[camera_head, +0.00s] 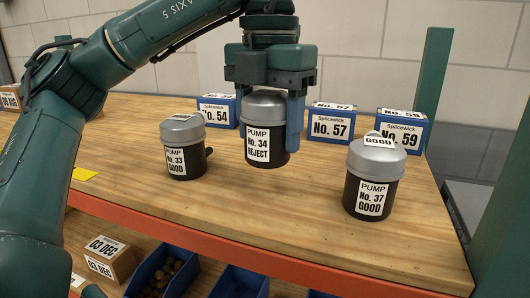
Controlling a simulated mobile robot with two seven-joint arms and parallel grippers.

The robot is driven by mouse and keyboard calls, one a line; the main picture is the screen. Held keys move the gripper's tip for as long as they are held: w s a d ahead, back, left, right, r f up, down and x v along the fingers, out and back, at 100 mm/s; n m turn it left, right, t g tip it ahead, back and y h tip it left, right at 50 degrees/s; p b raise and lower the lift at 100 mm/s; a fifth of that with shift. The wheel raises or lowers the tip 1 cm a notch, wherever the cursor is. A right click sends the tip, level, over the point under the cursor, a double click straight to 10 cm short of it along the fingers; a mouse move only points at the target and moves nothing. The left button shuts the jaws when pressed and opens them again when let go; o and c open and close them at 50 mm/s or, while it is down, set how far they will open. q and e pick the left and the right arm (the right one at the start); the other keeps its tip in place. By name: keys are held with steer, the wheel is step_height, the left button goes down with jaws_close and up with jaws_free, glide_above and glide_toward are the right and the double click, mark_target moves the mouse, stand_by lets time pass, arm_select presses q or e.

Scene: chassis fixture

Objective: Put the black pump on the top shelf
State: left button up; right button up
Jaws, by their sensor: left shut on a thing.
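Three black pumps with grey lids show at the wooden shelf (310,215). The pump labelled No. 34 REJECT (265,146) is upright in the middle. My left gripper (268,122) points down from above and is shut on it, one blue finger at each side. I cannot tell whether its base touches the shelf. The pump No. 33 GOOD (184,148) stands to its left, with a small dark part sticking out on its right side. The pump No. 37 GOOD (372,180) stands at the right with a GOOD tag on its lid. My right gripper is not in view.
Blue-and-white boxes No. 54 (217,111), No. 57 (331,124) and No. 59 (400,132) stand behind the pumps. Green posts (432,80) rise at the right. Below the orange edge (240,250) are blue bins (163,272) and a cardboard box (108,259). The front middle of the shelf is clear.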

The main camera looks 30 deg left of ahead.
mark_target(269, 93)
arm_select(q)
steer(key=shift+f, duration=2.2)
steer(key=shift+f, duration=0.1)
steer(key=o, duration=1.4)
step_height(269, 93, up, 12)
steer(key=shift+r, duration=0.15)
